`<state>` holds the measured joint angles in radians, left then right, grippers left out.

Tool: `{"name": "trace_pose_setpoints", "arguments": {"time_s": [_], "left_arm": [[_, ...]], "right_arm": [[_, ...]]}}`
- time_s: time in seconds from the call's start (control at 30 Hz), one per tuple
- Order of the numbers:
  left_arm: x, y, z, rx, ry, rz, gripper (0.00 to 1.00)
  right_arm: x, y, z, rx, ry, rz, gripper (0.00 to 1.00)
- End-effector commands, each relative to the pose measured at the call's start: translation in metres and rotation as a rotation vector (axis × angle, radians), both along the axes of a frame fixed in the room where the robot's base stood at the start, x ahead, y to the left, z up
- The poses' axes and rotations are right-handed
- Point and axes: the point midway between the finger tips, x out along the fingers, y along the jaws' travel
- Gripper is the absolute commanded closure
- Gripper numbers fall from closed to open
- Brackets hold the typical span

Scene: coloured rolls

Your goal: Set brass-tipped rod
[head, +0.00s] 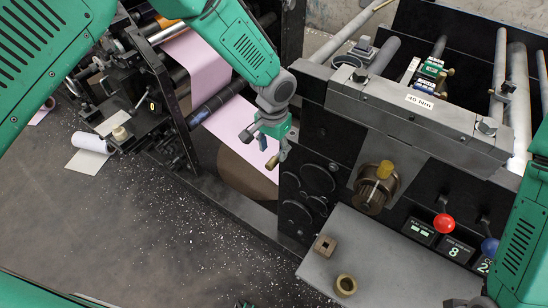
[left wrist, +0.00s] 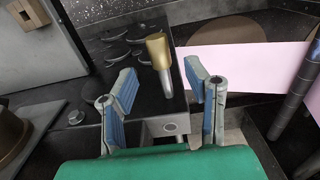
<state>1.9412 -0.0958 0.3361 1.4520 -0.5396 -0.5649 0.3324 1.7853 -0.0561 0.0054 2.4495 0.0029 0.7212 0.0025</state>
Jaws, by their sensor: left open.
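A rod with a brass tip (left wrist: 158,50) shows in the left wrist view, with its silver shaft (left wrist: 168,82) between the two blue-padded fingers, apart from both. In the head view its brass tip (head: 272,162) shows just below the left gripper (head: 268,142), beside the black side plate of the machine. My left gripper (left wrist: 163,88) is open around or just short of the rod; the depth is hard to judge. The rod's lower end is not clear. My right arm shows at the right edge of the head view, but its fingers are not seen.
A brass-coloured knob (head: 385,169) stands on the machine front, near red (head: 444,223) and blue handles. The pink web (head: 228,115) runs close to my left gripper.

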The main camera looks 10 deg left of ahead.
Motion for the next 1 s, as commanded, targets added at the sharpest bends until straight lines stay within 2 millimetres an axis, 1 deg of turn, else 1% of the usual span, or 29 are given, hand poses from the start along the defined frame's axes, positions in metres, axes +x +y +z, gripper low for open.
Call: {"name": "trace_pose_setpoints", "arguments": {"time_s": [0.03, 0.2, 0.3, 0.4, 0.6, 0.93, 1.0], "left_arm": [[0.001, 0.000, 0.013, 0.000, -0.004, 0.000, 0.57], [0.001, 0.000, 0.045, 0.001, -0.001, -0.001, 0.57], [0.001, 0.000, 0.059, 0.001, -0.001, 0.001, 0.57], [0.001, 0.000, 0.067, 0.001, 0.000, 0.000, 0.57], [0.000, 0.000, 0.070, 0.001, 0.002, -0.001, 0.57], [0.000, 0.000, 0.070, 0.000, 0.001, 0.000, 0.57], [-0.002, 0.001, 0.067, -0.001, 0.005, 0.000, 0.57]], "right_arm": [[0.000, 0.000, 0.000, 0.000, 0.000, 0.000, 0.60], [0.000, 0.000, 0.000, 0.000, 0.000, 0.000, 0.60], [0.001, 0.000, 0.000, 0.000, 0.000, 0.000, 0.60], [0.001, 0.000, 0.000, 0.000, 0.000, 0.000, 0.60], [0.001, 0.000, 0.000, 0.000, 0.000, 0.000, 0.60], [0.003, 0.000, -0.001, 0.001, 0.003, 0.000, 0.60], [0.003, 0.000, -0.001, 0.001, 0.003, 0.000, 0.60]]}}
